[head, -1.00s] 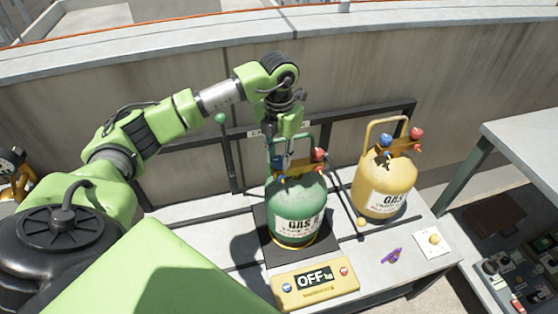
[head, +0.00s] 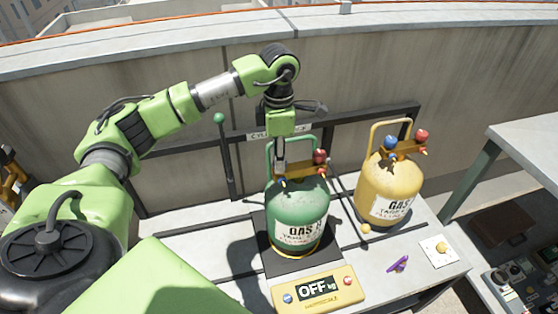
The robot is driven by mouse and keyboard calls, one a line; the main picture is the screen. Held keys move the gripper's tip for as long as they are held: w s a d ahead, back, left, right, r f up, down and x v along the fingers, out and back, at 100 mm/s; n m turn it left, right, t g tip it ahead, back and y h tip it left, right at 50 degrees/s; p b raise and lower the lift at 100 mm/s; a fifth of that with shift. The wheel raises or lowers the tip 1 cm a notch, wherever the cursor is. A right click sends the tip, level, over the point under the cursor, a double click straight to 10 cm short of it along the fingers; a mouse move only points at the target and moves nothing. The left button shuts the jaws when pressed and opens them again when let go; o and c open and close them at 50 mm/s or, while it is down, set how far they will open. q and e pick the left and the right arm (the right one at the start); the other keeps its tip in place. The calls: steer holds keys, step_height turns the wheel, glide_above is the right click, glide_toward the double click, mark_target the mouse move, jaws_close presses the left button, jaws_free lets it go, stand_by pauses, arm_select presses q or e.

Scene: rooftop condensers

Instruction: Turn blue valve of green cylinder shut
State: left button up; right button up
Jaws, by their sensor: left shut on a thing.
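The green cylinder (head: 298,213) stands upright on the dark plate of a scale on the bench. Its label reads GAS. Its red valve (head: 320,157) shows at the top right of the cylinder. Its blue valve (head: 282,183) shows only in small part at the top left, under my left gripper (head: 281,172). The left gripper points down from above and is shut on the blue valve; its fingertips are small and partly hidden here. My right gripper is not in view.
A yellow cylinder (head: 390,190) with blue and red valves stands to the right. The yellow scale display (head: 317,290) reads OFF at the front. A purple object (head: 398,264) and a white plate with a yellow knob (head: 439,250) lie on the bench's right. A rack and wall stand behind.

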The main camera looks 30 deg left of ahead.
arm_select(q)
steer(key=shift+m+b, duration=0.3)
steer(key=shift+m, duration=0.8)
steer(key=o, duration=1.1)
step_height(320, 180, up, 12)
steer(key=shift+r, duration=0.1)
